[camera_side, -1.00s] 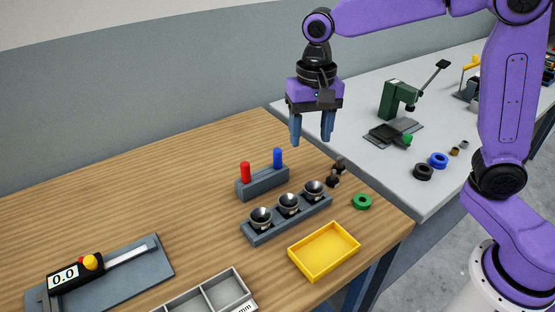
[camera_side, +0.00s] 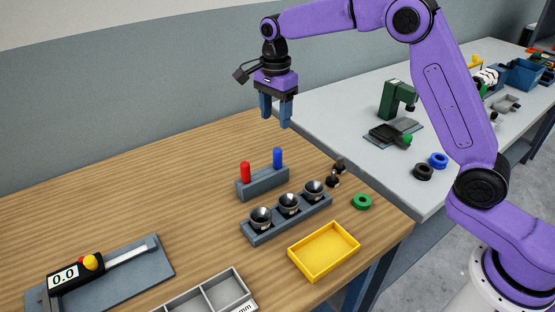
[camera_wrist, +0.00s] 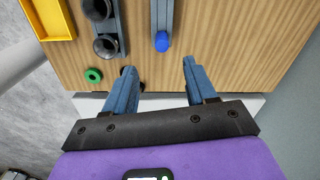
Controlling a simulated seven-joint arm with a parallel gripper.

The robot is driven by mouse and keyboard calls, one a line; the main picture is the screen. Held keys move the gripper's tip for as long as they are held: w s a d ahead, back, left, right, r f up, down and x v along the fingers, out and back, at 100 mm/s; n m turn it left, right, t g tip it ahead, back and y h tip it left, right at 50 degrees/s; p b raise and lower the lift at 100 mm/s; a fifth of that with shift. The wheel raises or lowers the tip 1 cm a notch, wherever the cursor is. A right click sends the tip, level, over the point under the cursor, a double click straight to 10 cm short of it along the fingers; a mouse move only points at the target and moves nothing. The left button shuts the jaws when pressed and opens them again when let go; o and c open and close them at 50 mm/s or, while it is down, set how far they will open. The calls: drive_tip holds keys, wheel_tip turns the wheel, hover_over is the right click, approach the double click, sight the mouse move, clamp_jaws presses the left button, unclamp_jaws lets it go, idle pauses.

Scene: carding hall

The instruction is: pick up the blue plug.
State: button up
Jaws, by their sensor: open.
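The blue plug (camera_side: 278,158) stands upright in the right end of a grey holder block (camera_side: 263,184) on the wooden table. It also shows in the wrist view (camera_wrist: 162,42), seen from above, ahead of my fingers and between their lines. A red plug (camera_side: 245,172) stands in the left end of the same block. My gripper (camera_side: 275,123) is open and empty, with its blue-grey fingers pointing down, in the air above and behind the plug. In the wrist view both fingertips (camera_wrist: 159,65) show apart with nothing between them.
A grey rack with several dark cups (camera_side: 289,203) stands in front of the holder. A yellow tray (camera_side: 324,250), a green ring (camera_side: 362,202) and small black parts (camera_side: 333,181) lie nearby. A gauge (camera_side: 90,268) sits at left. The table behind the holder is clear.

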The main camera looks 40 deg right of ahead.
sight(278, 150)
wheel_tip(278, 150, down, 9)
drive_tip(key=shift+r, duration=0.15)
drive_tip(key=shift+w+d+f, duration=0.1)
drive_tip(key=shift+d+f, duration=0.1)
drive_tip(key=shift+f, duration=1.1)
drive_tip(key=shift+w+d+f, duration=0.1)
drive_tip(key=shift+d+f, duration=0.1)
drive_tip(key=shift+f, duration=1.1)
clamp_jaws()
